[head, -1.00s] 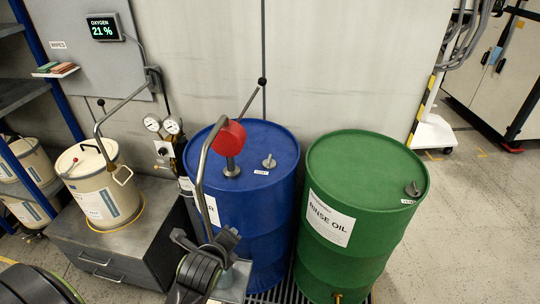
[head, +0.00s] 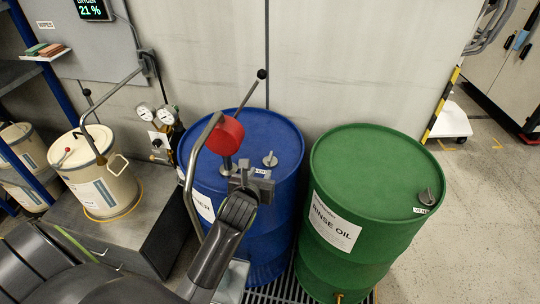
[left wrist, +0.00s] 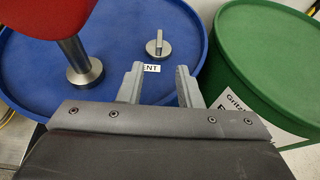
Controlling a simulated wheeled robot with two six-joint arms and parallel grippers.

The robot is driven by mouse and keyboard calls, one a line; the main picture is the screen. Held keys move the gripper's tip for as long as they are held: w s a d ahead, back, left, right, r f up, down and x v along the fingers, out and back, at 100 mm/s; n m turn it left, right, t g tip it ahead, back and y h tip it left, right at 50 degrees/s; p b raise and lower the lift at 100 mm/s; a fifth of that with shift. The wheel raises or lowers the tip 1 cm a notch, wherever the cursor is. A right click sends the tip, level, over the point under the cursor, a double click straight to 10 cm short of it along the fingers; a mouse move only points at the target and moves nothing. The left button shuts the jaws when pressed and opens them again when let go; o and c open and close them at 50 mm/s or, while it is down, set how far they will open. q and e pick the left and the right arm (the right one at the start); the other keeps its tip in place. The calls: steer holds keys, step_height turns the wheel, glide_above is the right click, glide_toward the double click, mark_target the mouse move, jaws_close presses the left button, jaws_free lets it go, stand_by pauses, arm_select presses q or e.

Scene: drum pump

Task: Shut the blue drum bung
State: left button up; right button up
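The blue drum (head: 283,205) stands at the centre in the head view. Its bung (head: 270,159) is a small grey cap with an upright tab handle on the lid's right part, beside a white vent label. The bung also shows in the left wrist view (left wrist: 158,46), beyond my fingertips. My left gripper (head: 252,176) is over the near part of the blue lid. In the left wrist view (left wrist: 159,69) its two fingers are apart with nothing between them, short of the bung and not touching it. My right gripper is not in view.
A pump with a red head (head: 225,136) and a bent grey pipe rises from the blue lid, left of the bung. A green drum (head: 370,170) stands close on the right. A cream pail (head: 98,180) sits on a grey cabinet at left. Gauges (head: 155,113) stand behind.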

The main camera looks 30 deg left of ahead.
mark_target(270, 157)
arm_select(q)
steer(key=x, duration=0.3)
steer(key=shift+w+a+f, duration=0.1)
steer(key=shift+w+f, duration=0.05)
steer(key=shift+w, duration=0.1)
steer(key=x, duration=0.3)
steer(key=shift+w+f, duration=0.15)
steer(key=shift+w, duration=0.15)
steer(key=shift+x, duration=3.5)
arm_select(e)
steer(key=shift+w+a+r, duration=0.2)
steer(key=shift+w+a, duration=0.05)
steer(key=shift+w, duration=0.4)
arm_select(q)
steer(key=shift+c, duration=0.3)
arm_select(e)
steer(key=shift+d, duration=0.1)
arm_select(q)
jaws_close()
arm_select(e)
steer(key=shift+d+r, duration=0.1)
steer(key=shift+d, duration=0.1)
